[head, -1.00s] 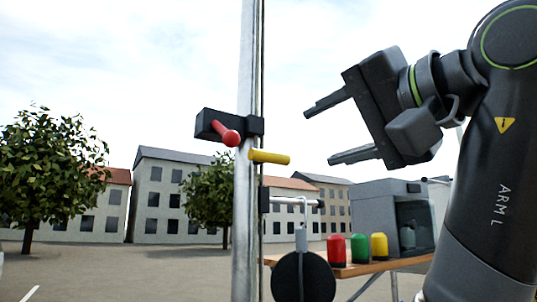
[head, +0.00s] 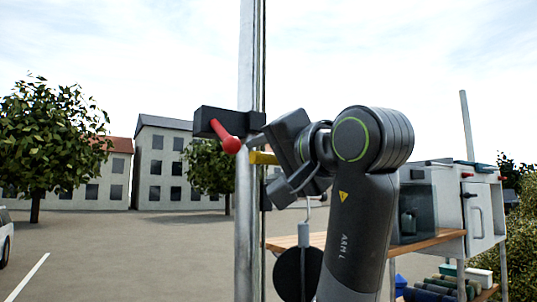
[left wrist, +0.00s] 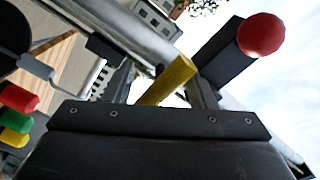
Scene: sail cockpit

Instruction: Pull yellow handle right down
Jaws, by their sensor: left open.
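The yellow handle (head: 262,158) sticks out to the right of the metal pole in the head view, and my left gripper hides its outer part. In the left wrist view the yellow handle (left wrist: 172,79) lies between the two fingers, slanting, its near end hidden behind the gripper body. My left gripper (head: 265,166) is open, with its fingers pointing at the pole. In the left wrist view its fingers (left wrist: 160,88) stand apart on either side of the handle. I cannot tell whether they touch it. My right gripper is not in view.
The metal pole (head: 246,70) stands upright. A red-knobbed lever (head: 226,137) on a black block (head: 209,121) sits just above the yellow handle. A black disc (head: 290,274) hangs below. A wooden table (head: 430,243) with a grey cabinet (head: 483,212) stands at the right.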

